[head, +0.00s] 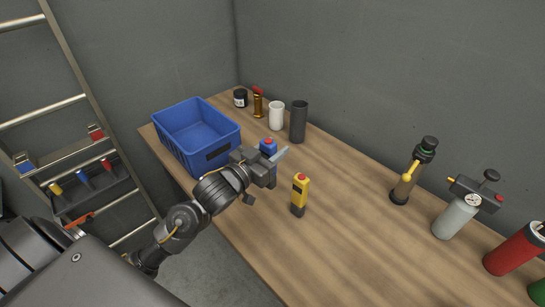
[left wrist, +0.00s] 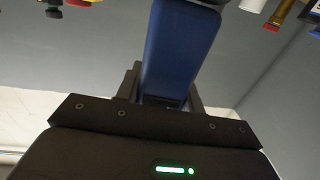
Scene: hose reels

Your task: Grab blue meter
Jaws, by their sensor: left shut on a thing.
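In the left wrist view the blue meter (left wrist: 178,50) fills the space between the fingers of the left gripper (left wrist: 165,85). My right gripper is not in view.
A blue crate (head: 226,141) stands left of the gripper. A yellow meter (head: 299,194) stands close on the right. A dark cylinder (head: 298,122) and white cup (head: 276,115) stand behind. Pump (head: 414,170), gauge canister (head: 458,215) and red cylinder (head: 514,249) are further right. The table middle (head: 345,190) is clear.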

